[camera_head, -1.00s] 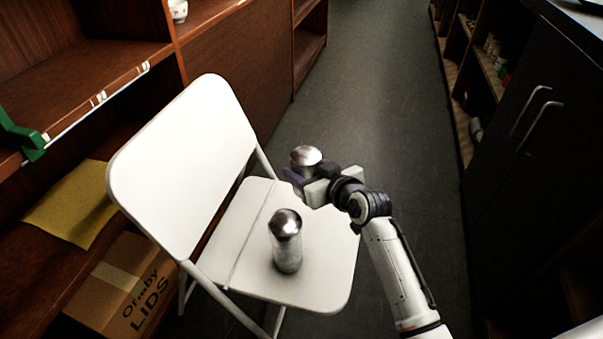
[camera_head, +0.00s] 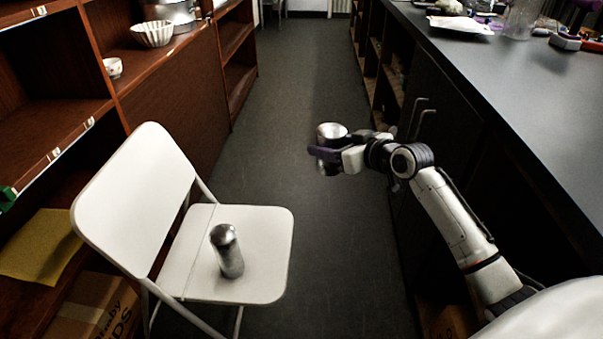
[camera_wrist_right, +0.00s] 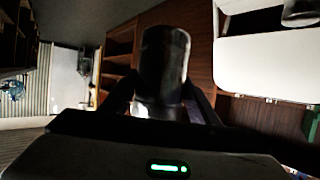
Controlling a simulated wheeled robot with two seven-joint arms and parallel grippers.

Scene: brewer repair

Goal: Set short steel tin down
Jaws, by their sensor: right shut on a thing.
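My right gripper (camera_head: 328,154) is shut on a short steel tin (camera_head: 332,132), which it holds in the air over the aisle, to the right of the white chair. In the right wrist view the tin (camera_wrist_right: 164,65) stands between the two dark fingers, its lower part partly hidden by the gripper. A taller steel tin (camera_head: 227,251) with a domed top stands on the seat of the white folding chair (camera_head: 262,250). My left gripper is not in view.
A dark counter (camera_head: 510,85) with several items on it runs along the right. Wooden shelves (camera_head: 165,75) with a white fluted bowl (camera_head: 153,33) and a small cup (camera_head: 113,67) line the left. A cardboard box (camera_head: 90,310) sits under the lower left shelf. The aisle floor (camera_head: 300,90) is clear.

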